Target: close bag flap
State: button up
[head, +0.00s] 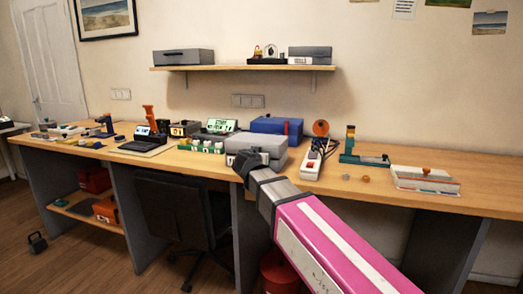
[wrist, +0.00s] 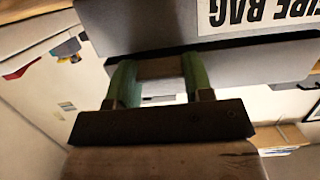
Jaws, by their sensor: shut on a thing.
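The grey bag (head: 262,142) lies on the workbench at the middle of the head view, with my gripper (head: 243,160) at its front left edge. In the wrist view the bag's grey surface (wrist: 140,20) fills the top, with a white label ending in "BAG" seen upside down. My gripper (wrist: 160,78) has two green fingers there. Their tips reach up to the grey edge, with a dull tab-like piece between them, which I take for the flap's edge. My gripper is shut on it. How far the flap stands open is hard to tell.
A blue case (head: 276,125) stands behind the bag. A white power strip (head: 312,163) lies to its right and green-knobbed blocks (head: 202,147) to its left. A laptop (head: 148,143) is further left. A shelf (head: 243,68) hangs above. A black chair (head: 180,205) stands under the bench.

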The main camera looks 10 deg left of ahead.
jog(key=shift+f, duration=0.9)
jog(key=shift+f, duration=0.1)
jog(key=o, duration=1.3)
jog(key=shift+s, duration=0.2)
jog(key=v, duration=1)
jog(key=shift+s+a+r, duration=0.1)
jog(key=shift+s+r, duration=0.1)
